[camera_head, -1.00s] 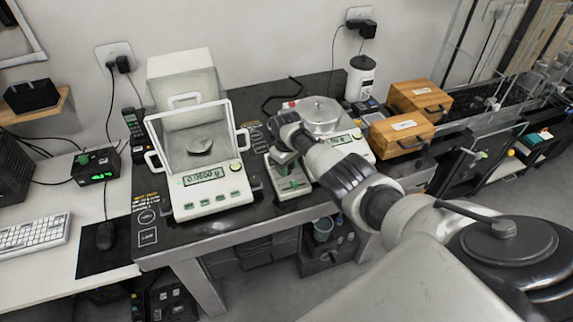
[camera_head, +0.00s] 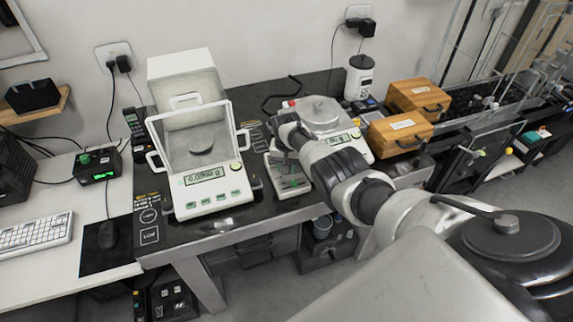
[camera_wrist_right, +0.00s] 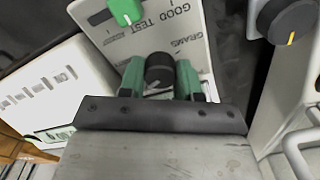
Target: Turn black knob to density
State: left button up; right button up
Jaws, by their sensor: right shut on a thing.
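The black knob (camera_wrist_right: 160,72) is on a pale panel (camera_wrist_right: 183,15) printed with words that include GOOD TEST and GRAMS. In the right wrist view my right gripper (camera_wrist_right: 161,80) has its green fingers on either side of the knob, shut on it. The word density is not readable, and the knob's pointer setting is hard to tell. In the head view the pale-green device (camera_head: 290,187) stands on the dark table between two scales, with my right wrist over it hiding the knob. My left gripper is not in view.
A green knob (camera_wrist_right: 125,10) is on the same panel. Another black knob (camera_wrist_right: 288,25) with a yellow mark is at the right. A scale with a clear shield (camera_head: 200,185) stands left; another scale (camera_head: 322,112) stands behind my wrist. Wooden boxes (camera_head: 400,134) sit right.

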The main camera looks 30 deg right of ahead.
jog(key=m, duration=0.3)
jog(key=shift+m, duration=2.3)
jog(key=o, duration=0.9)
notch_tip(320, 180, up, 5)
jog(key=p, duration=0.3)
jog(key=shift+p, duration=0.35)
jog(key=shift+r+p, duration=0.45)
jog(key=shift+r, duration=2.5)
